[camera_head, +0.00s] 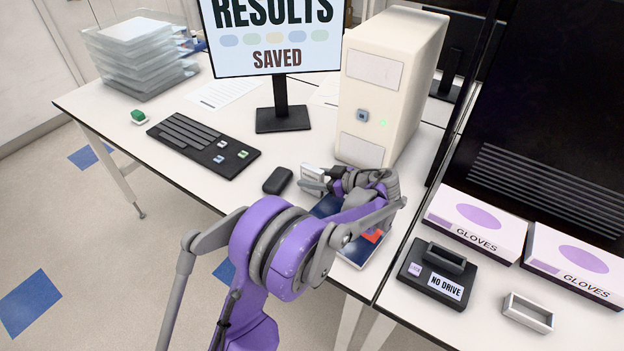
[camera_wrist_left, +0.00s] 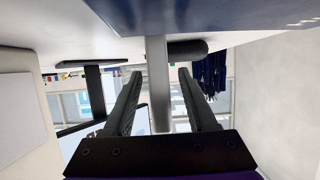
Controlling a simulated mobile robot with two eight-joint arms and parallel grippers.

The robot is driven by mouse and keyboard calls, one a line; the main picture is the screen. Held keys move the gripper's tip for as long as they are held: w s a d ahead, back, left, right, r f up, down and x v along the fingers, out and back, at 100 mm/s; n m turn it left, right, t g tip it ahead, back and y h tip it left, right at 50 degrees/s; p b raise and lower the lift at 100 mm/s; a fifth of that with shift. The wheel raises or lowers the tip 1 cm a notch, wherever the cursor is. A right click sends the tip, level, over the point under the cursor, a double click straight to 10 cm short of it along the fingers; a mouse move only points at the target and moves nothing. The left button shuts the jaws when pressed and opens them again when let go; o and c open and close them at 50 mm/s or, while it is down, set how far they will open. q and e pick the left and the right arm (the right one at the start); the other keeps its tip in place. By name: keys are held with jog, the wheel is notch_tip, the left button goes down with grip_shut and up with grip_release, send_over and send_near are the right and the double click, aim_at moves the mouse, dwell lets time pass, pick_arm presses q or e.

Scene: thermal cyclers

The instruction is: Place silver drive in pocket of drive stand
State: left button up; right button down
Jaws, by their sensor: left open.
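The silver drive (camera_head: 312,174) stands on the left desk by the blue book, partly hidden by my gripper. In the left wrist view the drive (camera_wrist_left: 157,85) is an upright silver bar between the two dark fingers. My left gripper (camera_head: 322,184) is open at the drive; in the wrist view its fingers (camera_wrist_left: 159,74) lie on either side, with a visible gap on each. The black drive stand (camera_head: 412,270) sits on the right desk, labelled "NO DRIVE"; its raised grey-rimmed pocket (camera_head: 446,258) looks empty. My right gripper is not in view.
A black mouse (camera_head: 278,180) lies just left of the drive, and a cream computer tower (camera_head: 395,80) stands behind it. The blue book (camera_head: 359,254) lies under my arm. Glove boxes (camera_head: 475,222) stand behind the stand, and a small grey open holder (camera_head: 528,312) lies to its right.

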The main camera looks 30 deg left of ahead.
pick_arm(q)
jog(key=shift+d, duration=0.1)
grip_shut()
dwell(0.4)
notch_tip(320, 180, up, 10)
jog(key=shift+f, duration=0.1)
jog(key=shift+s, duration=0.1)
